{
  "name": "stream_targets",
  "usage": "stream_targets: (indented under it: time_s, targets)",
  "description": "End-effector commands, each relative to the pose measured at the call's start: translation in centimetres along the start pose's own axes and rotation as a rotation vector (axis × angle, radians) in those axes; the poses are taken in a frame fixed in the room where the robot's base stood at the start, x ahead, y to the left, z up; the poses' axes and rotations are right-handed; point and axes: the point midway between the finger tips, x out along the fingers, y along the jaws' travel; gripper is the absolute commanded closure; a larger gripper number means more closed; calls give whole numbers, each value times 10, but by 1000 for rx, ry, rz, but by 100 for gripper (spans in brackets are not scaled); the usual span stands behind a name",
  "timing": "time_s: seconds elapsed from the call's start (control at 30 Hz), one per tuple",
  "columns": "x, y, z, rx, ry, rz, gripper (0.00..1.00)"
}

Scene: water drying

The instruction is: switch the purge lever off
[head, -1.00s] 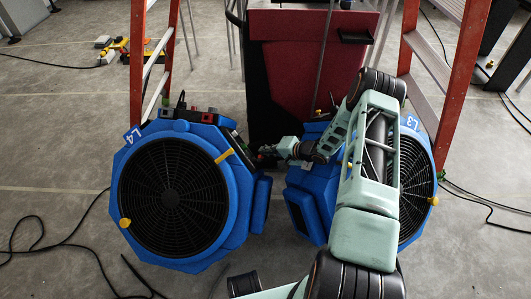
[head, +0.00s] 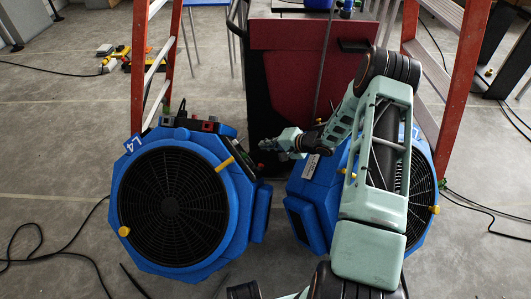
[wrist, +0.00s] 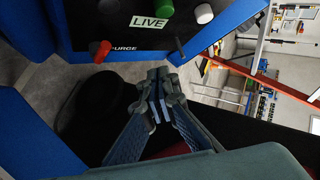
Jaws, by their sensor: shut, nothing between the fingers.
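The purge lever (wrist: 100,51) is a red handle on a dark control panel (wrist: 130,32), beside the printed word PURGE in the wrist view. A LIVE label, a green knob (wrist: 165,8) and a white knob (wrist: 204,13) are on the same panel. My gripper (wrist: 157,92) is shut and empty, below and to the right of the lever in the picture, apart from it. In the head view my gripper (head: 267,145) is beside the right side of the blue blower L4 (head: 262,215).
A second blue blower (head: 316,185) stands under my arm. A red-and-black cabinet (head: 290,80) stands behind, between two orange ladders (head: 139,80) (head: 462,75). Black cables (head: 65,262) lie on the grey floor. A narrow gap separates the blowers.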

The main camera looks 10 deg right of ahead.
Motion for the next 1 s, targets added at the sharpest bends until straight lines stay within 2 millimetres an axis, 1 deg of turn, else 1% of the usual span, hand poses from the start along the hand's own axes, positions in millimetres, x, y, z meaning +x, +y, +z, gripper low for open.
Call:
stream_targets:
  time_s: [0.03, 0.1, 0.23, 0.8, 0.9, 1.0]
  targets:
    - [-4, -6, -2, -2, 1, 0, 100]
    - [-7, -11, -2, -1, 0, 0, 100]
    - [-11, -16, -3, -1, -1, 1, 100]
    - [-12, -18, -4, -4, -1, 3, 100]
    - [-12, -23, -4, -52, 4, 31, 100]
    - [-12, -36, -6, -172, 14, 99, 100]
